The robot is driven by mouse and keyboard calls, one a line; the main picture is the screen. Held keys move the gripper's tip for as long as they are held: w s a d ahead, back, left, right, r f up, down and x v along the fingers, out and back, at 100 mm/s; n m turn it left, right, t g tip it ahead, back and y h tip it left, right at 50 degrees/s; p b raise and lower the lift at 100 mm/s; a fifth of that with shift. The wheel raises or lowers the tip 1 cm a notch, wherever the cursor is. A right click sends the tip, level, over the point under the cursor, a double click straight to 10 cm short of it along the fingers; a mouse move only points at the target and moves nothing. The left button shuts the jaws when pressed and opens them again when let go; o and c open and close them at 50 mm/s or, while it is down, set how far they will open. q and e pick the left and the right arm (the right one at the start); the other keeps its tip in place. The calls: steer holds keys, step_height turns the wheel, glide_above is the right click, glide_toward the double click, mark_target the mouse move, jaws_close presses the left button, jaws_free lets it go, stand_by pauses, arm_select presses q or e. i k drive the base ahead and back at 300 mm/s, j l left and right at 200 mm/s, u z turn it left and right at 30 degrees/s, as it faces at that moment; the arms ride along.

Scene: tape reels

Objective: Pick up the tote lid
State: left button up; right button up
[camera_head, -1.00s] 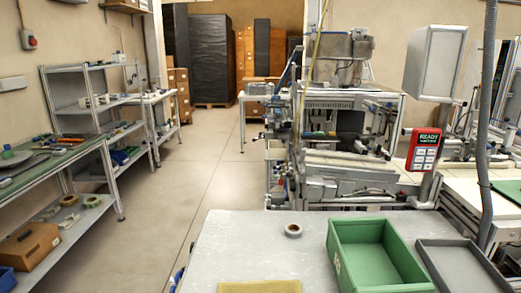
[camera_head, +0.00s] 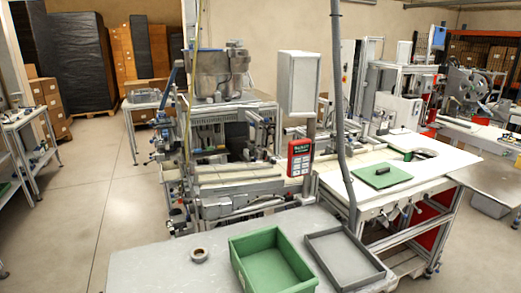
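A flat green panel (camera_head: 381,176) with a small dark spot on top lies on the white table to the right; it looks like the tote lid. An open green tote (camera_head: 272,266) stands on the grey table in front and looks empty. A shallow grey tray (camera_head: 375,277) with a raised rim lies just right of the tote. Neither of my grippers shows in the head view.
A tape reel (camera_head: 199,255) lies on the grey table (camera_head: 150,262) left of the tote. A grey vertical conduit (camera_head: 341,120) and a red panel (camera_head: 299,157) stand between the grey table and the white table (camera_head: 440,160). Open floor (camera_head: 95,190) lies to the left.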

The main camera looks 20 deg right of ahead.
mark_target(383, 175)
steer(key=z, duration=1.65)
